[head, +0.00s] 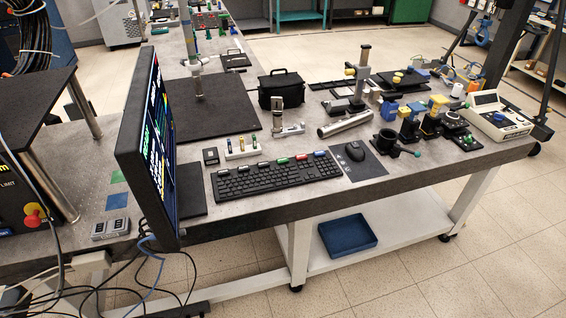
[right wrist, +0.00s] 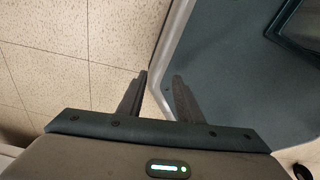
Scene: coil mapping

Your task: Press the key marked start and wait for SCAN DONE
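A black keyboard (head: 277,178) lies on the grey bench in the head view. Its back row has several coloured caps, among them a green one (head: 283,161) and a red one (head: 301,157); I cannot read which key is marked start. The monitor (head: 158,150) stands at a steep angle left of the keyboard. Its screen shows coloured text and lines, too slanted to read. Neither gripper shows in the head view. My right gripper (right wrist: 160,75) shows in the right wrist view, its two dark fingers apart with nothing between them. My left gripper is out of view.
A mouse (head: 355,151) lies on a dark mat right of the keyboard. Optical parts and a white instrument (head: 497,118) fill the bench's right end. A blue tray (head: 347,236) sits on the lower shelf.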

